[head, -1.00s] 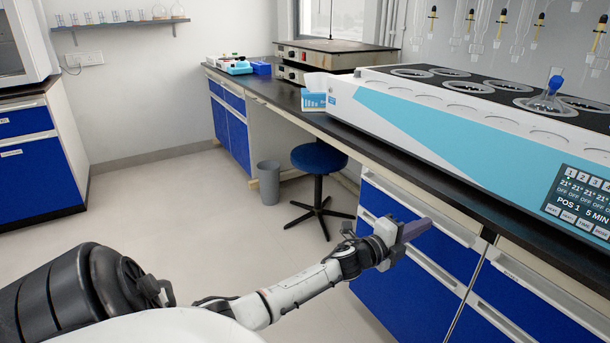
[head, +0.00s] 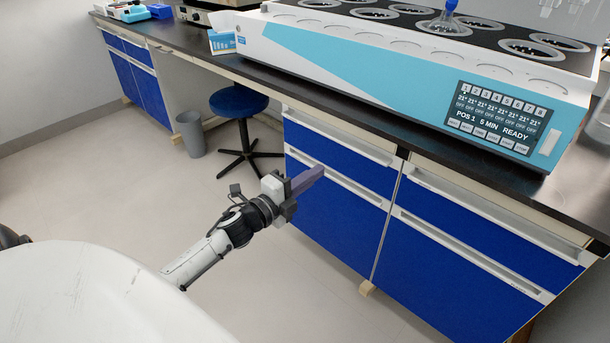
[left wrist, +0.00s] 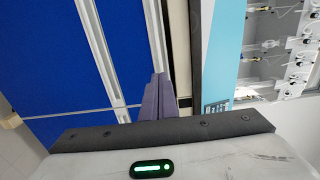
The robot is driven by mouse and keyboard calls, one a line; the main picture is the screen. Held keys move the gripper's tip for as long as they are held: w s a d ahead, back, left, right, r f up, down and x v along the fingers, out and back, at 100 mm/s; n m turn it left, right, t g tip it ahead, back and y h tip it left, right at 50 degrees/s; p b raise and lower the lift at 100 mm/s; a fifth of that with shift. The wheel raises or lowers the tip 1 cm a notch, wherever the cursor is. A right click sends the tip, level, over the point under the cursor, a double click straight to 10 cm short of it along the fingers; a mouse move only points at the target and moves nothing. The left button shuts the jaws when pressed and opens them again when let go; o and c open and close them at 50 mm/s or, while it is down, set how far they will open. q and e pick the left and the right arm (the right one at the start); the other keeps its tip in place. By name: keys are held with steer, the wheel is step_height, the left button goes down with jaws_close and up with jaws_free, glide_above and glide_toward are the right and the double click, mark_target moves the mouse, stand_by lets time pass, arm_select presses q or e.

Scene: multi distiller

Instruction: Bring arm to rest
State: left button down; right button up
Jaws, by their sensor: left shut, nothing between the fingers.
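My left arm reaches in from the lower left in the head view. Its gripper (head: 306,181) is shut and empty, in front of the blue drawers (head: 345,214) and below the counter edge. In the left wrist view its purple-grey fingers (left wrist: 158,100) are together, with the blue drawer fronts to the left and the light blue machine side to the right. My right gripper is in neither view.
A multi-position distiller (head: 400,85) with a lit screen (head: 495,117) stands on the dark counter (head: 465,158). A flask with a blue stopper (head: 448,15) sits in one of its wells. A blue stool (head: 238,101) and a grey bin (head: 190,133) stand behind the arm. The floor at left is clear.

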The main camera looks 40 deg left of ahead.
arm_select(q)
steer(key=s+d+f+n+g+p, duration=0.3)
steer(key=s+d+n, duration=0.2)
steer(key=s+d, duration=0.3)
steer(key=s+d+f+n+g+h+p, duration=0.1)
steer(key=s+d+f+n+g+p, duration=0.2)
steer(key=s+d+n, duration=0.3)
steer(key=s+d+f+n+g+p, duration=0.3)
steer(key=s+d+n+p, duration=0.1)
steer(key=s+d, duration=0.6)
steer(key=s+n, duration=0.1)
steer(key=s, duration=0.2)
steer(key=shift+s+f+h, duration=0.2)
steer(key=shift+f+h, duration=0.05)
steer(key=shift+h, duration=0.05)
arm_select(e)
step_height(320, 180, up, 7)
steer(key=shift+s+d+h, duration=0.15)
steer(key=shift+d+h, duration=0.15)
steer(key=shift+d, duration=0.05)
